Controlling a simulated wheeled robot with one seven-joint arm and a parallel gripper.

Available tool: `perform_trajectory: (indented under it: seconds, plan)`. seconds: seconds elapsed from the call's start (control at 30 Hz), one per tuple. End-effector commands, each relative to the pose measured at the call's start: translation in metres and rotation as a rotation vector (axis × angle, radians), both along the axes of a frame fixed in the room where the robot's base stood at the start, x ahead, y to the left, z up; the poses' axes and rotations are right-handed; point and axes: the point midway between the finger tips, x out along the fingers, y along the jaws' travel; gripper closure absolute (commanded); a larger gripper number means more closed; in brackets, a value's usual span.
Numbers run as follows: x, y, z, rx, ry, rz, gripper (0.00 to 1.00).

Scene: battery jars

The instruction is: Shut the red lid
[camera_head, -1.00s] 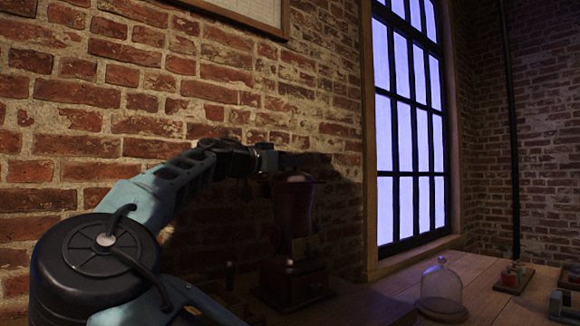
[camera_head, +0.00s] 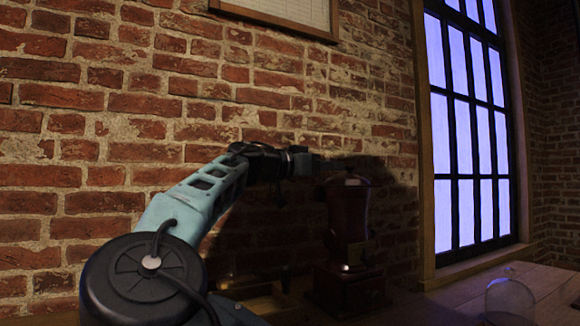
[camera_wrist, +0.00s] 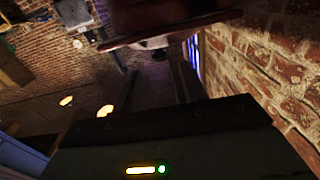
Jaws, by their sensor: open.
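No clearly red lid can be made out in the head view. A dark red, grinder-like device (camera_head: 348,225) stands upright in shadow against the brick wall, with a rounded top. My gripper (camera_head: 338,163) is at the height of that top, at the end of my outstretched arm; contact cannot be told. In the wrist view a dark reddish, flat-edged piece (camera_wrist: 175,25) crosses the top of the picture, close to the camera; whether it is the lid is unclear. The gripper's dark body fills the bottom of that view, and nothing shows held.
A glass dome (camera_head: 510,302) stands on the wooden table (camera_head: 557,285) at lower right. The brick wall (camera_head: 100,160) runs close behind my arm. A tall window (camera_head: 466,140) is at right. Small objects in shadow near the device's base are too dark to name.

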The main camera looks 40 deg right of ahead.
Motion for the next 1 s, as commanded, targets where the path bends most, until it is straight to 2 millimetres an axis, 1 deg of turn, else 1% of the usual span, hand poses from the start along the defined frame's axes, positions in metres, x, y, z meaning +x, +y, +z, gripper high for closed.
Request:
perform_trajectory:
  seconds: [0.03, 0.1, 0.3, 0.4, 0.5, 0.6, 0.7, 1.0]
  plan:
    - [0.004, 0.013, 0.0, -0.002, 0.0, 0.005, 0.57]
    - [0.008, 0.029, 0.0, -0.002, 0.001, 0.005, 0.57]
    - [0.018, 0.073, 0.001, -0.002, 0.001, 0.003, 0.57]
    - [0.022, 0.091, 0.0, -0.002, 0.001, 0.003, 0.57]
    - [0.025, 0.104, 0.0, -0.001, 0.001, 0.002, 0.57]
    - [0.027, 0.112, 0.0, 0.0, 0.001, 0.001, 0.57]
    - [0.028, 0.116, 0.0, 0.0, 0.001, 0.0, 0.57]
    - [0.028, 0.116, -0.001, 0.001, 0.001, 0.0, 0.57]
